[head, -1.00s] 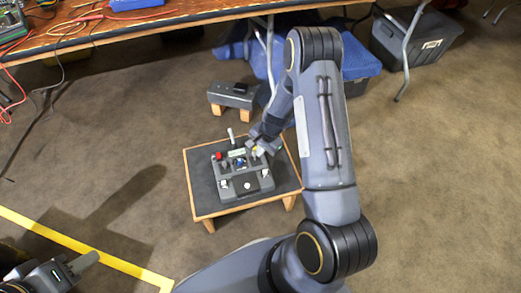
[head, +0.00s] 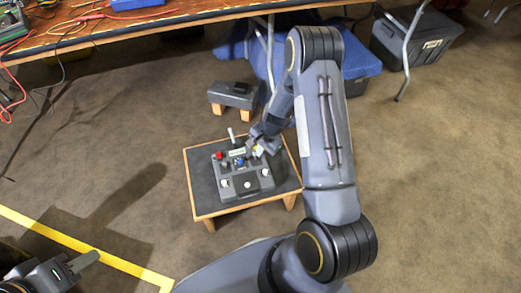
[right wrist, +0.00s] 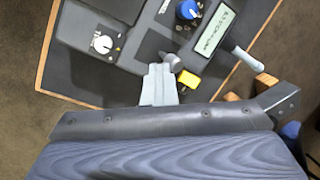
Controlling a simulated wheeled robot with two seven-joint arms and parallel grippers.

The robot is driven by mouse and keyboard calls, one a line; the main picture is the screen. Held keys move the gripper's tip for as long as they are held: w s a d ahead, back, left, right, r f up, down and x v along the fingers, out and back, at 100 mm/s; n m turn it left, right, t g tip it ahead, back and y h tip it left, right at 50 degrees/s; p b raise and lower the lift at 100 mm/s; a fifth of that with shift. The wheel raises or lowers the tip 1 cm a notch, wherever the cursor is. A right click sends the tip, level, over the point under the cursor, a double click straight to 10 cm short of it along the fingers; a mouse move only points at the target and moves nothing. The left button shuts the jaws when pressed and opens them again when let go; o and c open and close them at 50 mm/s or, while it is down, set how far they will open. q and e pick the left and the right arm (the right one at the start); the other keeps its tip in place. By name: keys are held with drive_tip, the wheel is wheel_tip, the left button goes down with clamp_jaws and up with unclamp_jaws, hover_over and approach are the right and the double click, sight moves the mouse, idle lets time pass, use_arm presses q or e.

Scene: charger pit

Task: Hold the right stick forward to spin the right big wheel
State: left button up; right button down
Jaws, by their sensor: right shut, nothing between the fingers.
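A grey control box (head: 246,184) sits on a low wood-edged stand (head: 211,208) in the head view. My right gripper (head: 260,150) is over its far right part. In the right wrist view my right gripper's pale fingers (right wrist: 160,83) are shut, with nothing between them. Their tips are beside a short grey stick (right wrist: 171,61), close to or touching it; I cannot tell which. A white stick (head: 231,135) stands at the box's far edge. My left gripper (head: 88,260) is at the lower left, away from the box; its jaw state is unclear. No big wheel shows.
The box also carries a red button (head: 219,155), a blue knob (right wrist: 187,10), a small display (right wrist: 215,32) and a yellow part (right wrist: 188,79). A small grey block on wooden feet (head: 233,96) stands behind. A workbench (head: 150,25) spans the back.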

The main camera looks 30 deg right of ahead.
drive_tip(key=shift+s+a, duration=0.1)
idle(0.4)
drive_tip(key=shift+s+a+f+b, duration=0.1)
drive_tip(key=shift+s+f+b, duration=0.2)
drive_tip(key=shift+s, duration=0.35)
use_arm(q)
drive_tip(key=shift+f, duration=0.3)
